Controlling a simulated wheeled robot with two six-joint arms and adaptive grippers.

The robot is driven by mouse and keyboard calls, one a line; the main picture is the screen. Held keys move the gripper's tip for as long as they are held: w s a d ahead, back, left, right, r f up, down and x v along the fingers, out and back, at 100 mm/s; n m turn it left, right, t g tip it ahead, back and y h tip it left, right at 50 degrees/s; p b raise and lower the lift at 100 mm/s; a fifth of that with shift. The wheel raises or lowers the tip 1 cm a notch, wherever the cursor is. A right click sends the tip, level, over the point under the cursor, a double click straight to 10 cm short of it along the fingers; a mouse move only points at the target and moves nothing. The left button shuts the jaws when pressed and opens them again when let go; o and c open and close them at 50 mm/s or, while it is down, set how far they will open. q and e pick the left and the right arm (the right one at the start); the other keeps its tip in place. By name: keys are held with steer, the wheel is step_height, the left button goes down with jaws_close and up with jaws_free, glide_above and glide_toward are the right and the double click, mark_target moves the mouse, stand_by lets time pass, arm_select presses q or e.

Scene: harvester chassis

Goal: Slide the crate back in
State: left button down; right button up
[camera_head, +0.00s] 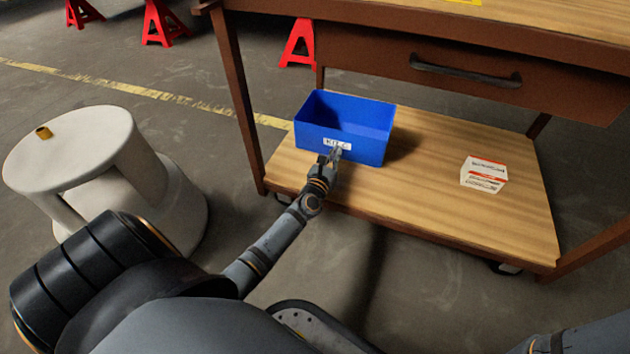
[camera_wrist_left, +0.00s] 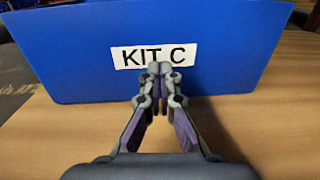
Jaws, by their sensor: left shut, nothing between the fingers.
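The blue crate (camera_head: 372,150), open at the top and labelled KIT C, stands upright on the lower wooden shelf (camera_head: 420,205) of the workbench, toward its left end. No contents show inside it. My left gripper (camera_head: 335,155) is at the crate's front face, by the white label. In the left wrist view the crate's front (camera_wrist_left: 80,60) fills the upper half, and the shut, empty fingertips of my left gripper (camera_wrist_left: 160,72) point at the label's lower edge. I cannot tell whether they touch it. My right gripper is not in view.
A red and white box (camera_head: 484,174) sits on the shelf to the right. The bench's drawer (camera_head: 470,85) with a dark handle hangs above. A white round stool (camera_head: 75,150) stands at left with a small yellowish item on top. Red stands (camera_head: 163,24) are behind.

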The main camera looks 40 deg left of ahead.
arm_select(q)
steer(key=shift+w+a, duration=0.1)
steer(key=shift+w, duration=0.3)
steer(key=s, duration=0.4)
steer(key=s+d, duration=0.1)
steer(key=s, duration=0.3)
steer(key=s+d, duration=0.1)
steer(key=s, duration=0.3)
steer(key=shift+d, duration=0.2)
steer(key=shift+w, duration=0.1)
